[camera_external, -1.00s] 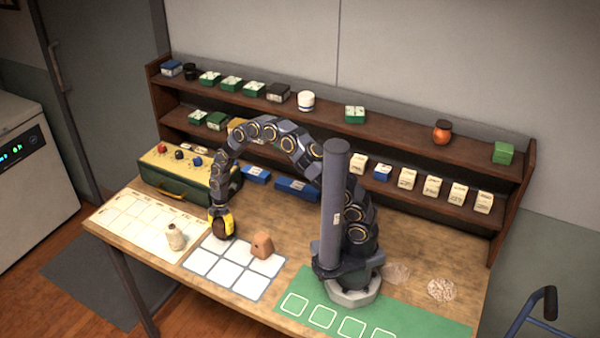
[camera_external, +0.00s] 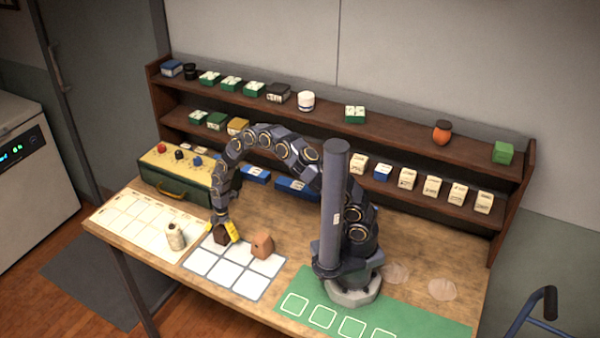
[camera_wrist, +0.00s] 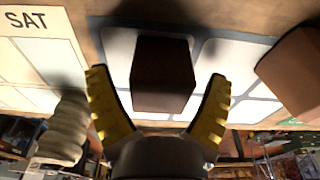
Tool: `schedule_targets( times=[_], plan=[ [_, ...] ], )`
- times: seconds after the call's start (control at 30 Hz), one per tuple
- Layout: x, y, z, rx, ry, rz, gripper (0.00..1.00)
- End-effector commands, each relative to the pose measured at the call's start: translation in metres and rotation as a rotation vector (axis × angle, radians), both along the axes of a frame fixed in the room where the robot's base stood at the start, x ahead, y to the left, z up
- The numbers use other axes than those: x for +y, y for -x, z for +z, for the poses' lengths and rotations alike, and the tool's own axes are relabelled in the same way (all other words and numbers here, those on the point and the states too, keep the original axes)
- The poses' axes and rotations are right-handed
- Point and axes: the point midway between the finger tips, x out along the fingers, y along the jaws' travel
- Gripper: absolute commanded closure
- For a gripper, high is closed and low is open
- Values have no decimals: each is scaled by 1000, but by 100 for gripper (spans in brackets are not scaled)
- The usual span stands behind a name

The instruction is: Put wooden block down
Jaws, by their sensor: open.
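A dark brown wooden block (camera_wrist: 163,75) stands on the white-celled mat (camera_external: 233,274) in the external view, in the far-left part of its grid. The block also shows in the external view (camera_external: 221,236), partly hidden by my gripper. My gripper (camera_external: 226,228) is open above and around it. In the wrist view the yellow fingers of my gripper (camera_wrist: 160,92) lie to either side of the block, with a visible gap on each side. A lighter reddish-brown block (camera_external: 262,245) stands on the mat to the right; it also shows in the wrist view (camera_wrist: 297,75).
A cream bottle-like object (camera_external: 175,237) stands left of the mat on the calendar sheet (camera_external: 124,225). A green-and-yellow case (camera_external: 176,177) stands behind my gripper. A green mat (camera_external: 370,315) lies at the front right. Shelves (camera_external: 330,122) with small boxes line the back.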

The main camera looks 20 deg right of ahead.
Motion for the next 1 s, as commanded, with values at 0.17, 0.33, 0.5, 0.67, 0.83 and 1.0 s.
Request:
schedule_targets(
  times=[0.17,0.33,0.5,0.67,0.83,1.0],
  plan=[
    [0,-1,6,-1,-1,0,19],
    [-2,-4,28,-4,-4,-2,19],
    [-6,-8,63,-4,-4,-2,19],
    [-9,-11,97,-4,-3,0,19],
    [-12,-13,119,-2,-2,-1,19],
    [-13,-12,122,2,2,-1,19]
  ],
)
